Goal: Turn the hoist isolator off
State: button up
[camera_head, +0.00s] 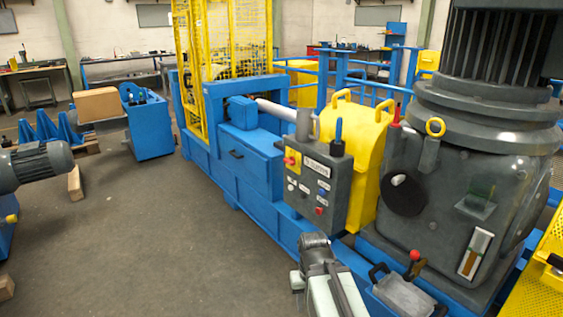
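A grey control box (320,188) stands on the blue machine frame, right of the picture's middle. A red rotary handle on a yellow plate (292,161) sits at its upper left and looks like an isolator switch. Which way the handle points is too small to tell. A white label on the box is too small to read surely. Small buttons and plates, including a blue one and a red one, sit below. My gripper (314,243) is at the bottom middle, below the box and apart from the switch. Its fingers cannot be made out, and nothing shows held.
A large grey motor housing (470,190) stands close on the right, with a yellow guard (360,145) behind the box. A red-knobbed lever (414,257) rises at lower right. A grey motor (35,165) is at the left. The floor (150,225) left of the frame is clear.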

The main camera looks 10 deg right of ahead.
aim_at(291, 161)
jog(key=u, duration=0.7)
jog(key=i, duration=1.2)
jog(key=u, duration=1.05)
jog(key=i, duration=0.85)
jog(key=z, duration=0.3)
